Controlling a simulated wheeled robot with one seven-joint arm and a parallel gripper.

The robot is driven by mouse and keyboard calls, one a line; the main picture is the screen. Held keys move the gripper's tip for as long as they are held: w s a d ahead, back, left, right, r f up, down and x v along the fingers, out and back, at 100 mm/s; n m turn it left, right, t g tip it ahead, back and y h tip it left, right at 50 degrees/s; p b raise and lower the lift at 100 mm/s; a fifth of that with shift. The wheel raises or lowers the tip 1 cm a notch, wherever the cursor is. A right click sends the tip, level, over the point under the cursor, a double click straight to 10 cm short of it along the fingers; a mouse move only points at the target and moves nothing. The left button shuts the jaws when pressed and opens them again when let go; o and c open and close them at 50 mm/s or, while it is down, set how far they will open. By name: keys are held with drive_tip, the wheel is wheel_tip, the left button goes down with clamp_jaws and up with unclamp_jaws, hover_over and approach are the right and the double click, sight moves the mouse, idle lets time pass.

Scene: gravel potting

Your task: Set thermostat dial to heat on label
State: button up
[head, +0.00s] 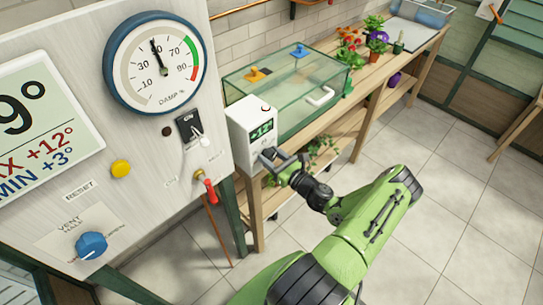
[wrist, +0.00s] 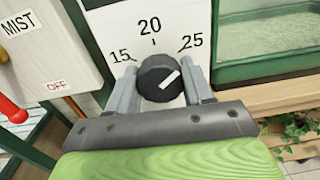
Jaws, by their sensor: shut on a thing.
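The thermostat (head: 252,122) is a white box with a small green display, standing at the near end of the bench in the head view. In the wrist view its black dial (wrist: 159,79) has a white pointer line aimed up and right, roughly towards the 25 mark. The marks 15, 20 and 25 show above it; a heat on label cannot be made out. My gripper (wrist: 162,84) has one finger on each side of the dial and is shut on it. In the head view my gripper (head: 273,160) covers the dial.
A panel (head: 130,190) at left carries a round damp gauge (head: 155,62), a mist switch (head: 190,128), a red-handled lever (head: 208,186) and a blue vent knob (head: 91,245). A glass tank (head: 290,88) stands just behind the thermostat. Tiled floor is clear at right.

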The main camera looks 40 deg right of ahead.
drive_tip(key=shift+f+m, duration=0.15)
drive_tip(key=shift+m, duration=0.45)
drive_tip(key=o, duration=1)
drive_tip(key=shift+o, duration=0.2)
drive_tip(key=s, duration=1.5)
drive_tip(key=shift+s, duration=0.4)
